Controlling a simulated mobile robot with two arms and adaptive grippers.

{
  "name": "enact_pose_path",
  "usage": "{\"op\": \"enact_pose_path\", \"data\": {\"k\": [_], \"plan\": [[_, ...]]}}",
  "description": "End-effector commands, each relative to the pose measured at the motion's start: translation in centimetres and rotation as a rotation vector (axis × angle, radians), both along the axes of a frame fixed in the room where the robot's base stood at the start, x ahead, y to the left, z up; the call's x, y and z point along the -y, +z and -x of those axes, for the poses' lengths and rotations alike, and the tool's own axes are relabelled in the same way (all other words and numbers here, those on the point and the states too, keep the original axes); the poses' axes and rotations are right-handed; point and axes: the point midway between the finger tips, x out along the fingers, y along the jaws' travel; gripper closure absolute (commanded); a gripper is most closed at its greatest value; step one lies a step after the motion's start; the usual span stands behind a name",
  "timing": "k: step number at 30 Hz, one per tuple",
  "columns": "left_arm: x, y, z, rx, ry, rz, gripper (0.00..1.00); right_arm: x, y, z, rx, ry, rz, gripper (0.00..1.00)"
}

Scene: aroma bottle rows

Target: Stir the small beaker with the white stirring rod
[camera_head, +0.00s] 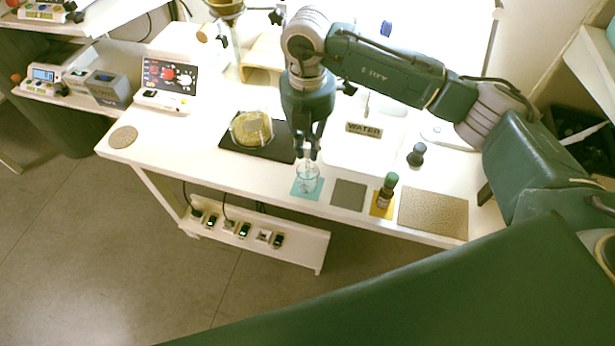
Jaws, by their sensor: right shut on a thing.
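The small clear beaker (308,179) stands on a teal mat (299,194) near the front edge of the white table. My right gripper (310,152) points down right above the beaker and is shut on the white stirring rod. The rod is thin and pale and hard to make out; its lower part seems to be at the beaker, but I cannot tell how deep it reaches. My left gripper is not in view.
A brown bottle with a green cap (387,188) stands on a yellow mat, right of a grey mat (348,195). A yellowish container (251,128) sits on a black pad to the left. A small dark bottle (416,155) and a WATER label (364,130) lie farther back.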

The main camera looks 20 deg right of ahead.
Motion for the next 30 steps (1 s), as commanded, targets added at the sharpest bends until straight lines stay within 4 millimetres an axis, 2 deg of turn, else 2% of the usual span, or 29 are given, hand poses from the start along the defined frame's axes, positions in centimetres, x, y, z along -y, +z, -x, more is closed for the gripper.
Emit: {"op": "enact_pose_path", "data": {"k": [3, 30], "plan": [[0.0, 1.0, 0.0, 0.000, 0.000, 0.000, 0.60, 0.0, 1.4, 0.0, 0.002, 0.000, -0.001, 1.00], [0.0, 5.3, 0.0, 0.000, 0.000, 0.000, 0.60, 0.0, 8.3, 0.0, 0.002, 0.001, 0.000, 1.00]]}}
